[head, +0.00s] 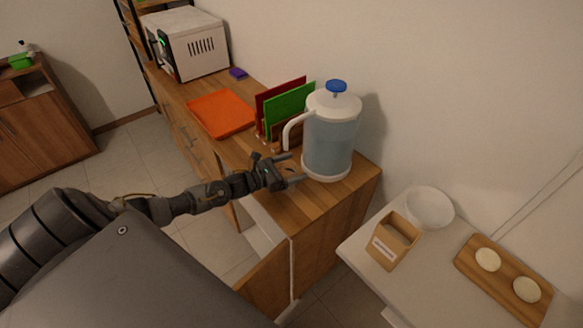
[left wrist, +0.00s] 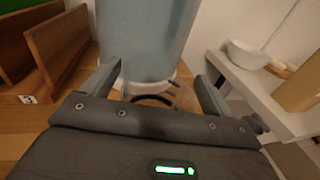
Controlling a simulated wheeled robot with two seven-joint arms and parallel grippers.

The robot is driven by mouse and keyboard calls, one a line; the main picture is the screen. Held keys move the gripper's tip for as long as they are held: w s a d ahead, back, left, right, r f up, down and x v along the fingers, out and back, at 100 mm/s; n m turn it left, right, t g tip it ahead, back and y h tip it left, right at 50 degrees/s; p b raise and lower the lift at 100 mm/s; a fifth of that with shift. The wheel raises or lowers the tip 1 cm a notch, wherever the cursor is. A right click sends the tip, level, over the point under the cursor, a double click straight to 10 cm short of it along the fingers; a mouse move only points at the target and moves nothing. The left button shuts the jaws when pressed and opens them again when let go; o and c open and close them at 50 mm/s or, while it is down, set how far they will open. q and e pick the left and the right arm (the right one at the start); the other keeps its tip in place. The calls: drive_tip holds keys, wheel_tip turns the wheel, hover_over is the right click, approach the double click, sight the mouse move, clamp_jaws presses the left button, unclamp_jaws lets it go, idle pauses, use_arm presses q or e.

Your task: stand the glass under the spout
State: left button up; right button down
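A large pale-blue dispenser (head: 331,140) with a white lid, white handle and blue knob stands upright near the counter's right end. Its lower body fills the top middle of the left wrist view (left wrist: 145,40). My left gripper (head: 295,170) is beside the dispenser's base, low over the counter. In the left wrist view its two fingers (left wrist: 158,92) are wide apart, with the dispenser's base beyond them. A dark curved line and a faint see-through shape show between the fingers; I cannot tell whether this is the glass. No spout is clearly visible. My right gripper is not in view.
A rack with red and green boards (head: 288,108) stands left of the dispenser, beyond it an orange tray (head: 221,113) and a white microwave (head: 187,44). A lower white table (head: 361,246) at right holds a bowl (head: 430,208), a box (head: 395,243) and a wooden board (head: 502,279).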

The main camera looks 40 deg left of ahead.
use_arm(q)
drive_tip(key=shift+r+p, duration=0.3)
drive_tip(key=b+v, duration=0.3)
drive_tip(key=v, duration=0.9)
drive_tip(key=shift+f, duration=0.2)
